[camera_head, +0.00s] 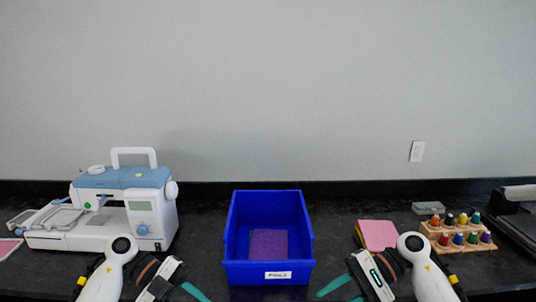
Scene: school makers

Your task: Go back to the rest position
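My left gripper (193,293) is at the bottom edge, left of the blue bin. One teal finger shows clearly and the rest is cut off by the frame, so its opening cannot be judged. My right gripper (340,292) is at the bottom edge, right of the bin. Its teal fingers look spread apart, with nothing seen between them. Both grippers are apart from the bin. The blue bin (268,272) stands upright in the middle of the counter with a white label on its front. A purple piece (268,243) lies inside it.
A white and blue sewing machine (130,205) stands on the left of the dark counter (340,215). Pink and yellow sheets (377,235), a wooden rack of coloured spools (458,232) and a small grey box (428,208) are on the right. A dark device (515,220) is at the right edge.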

